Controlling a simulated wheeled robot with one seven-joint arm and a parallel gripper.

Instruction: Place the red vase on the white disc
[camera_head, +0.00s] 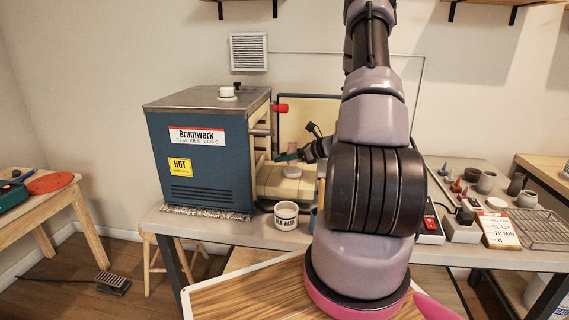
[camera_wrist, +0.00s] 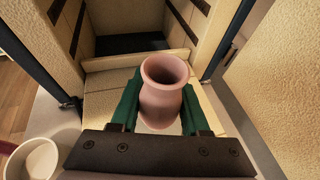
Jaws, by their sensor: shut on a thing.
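The vase (camera_wrist: 162,92) is a dull pinkish red, with a flared rim and an open mouth. My gripper (camera_wrist: 160,108) is shut on its body, one green finger on each side, and holds it upright. In the head view the vase (camera_head: 292,147) shows above the gripper (camera_head: 289,157), just right of the kiln. A whitish round disc (camera_head: 292,171) lies on the pale ledge below the vase. In the wrist view the vase and gripper largely hide what is beneath; only a pale patch shows.
The blue kiln (camera_head: 199,150) stands open on the left of the bench, its dark chamber (camera_wrist: 130,44) ahead with pale walls on both sides. A white bowl (camera_head: 286,217) stands in front. Several small pots and a wire rack (camera_head: 538,228) are at the right.

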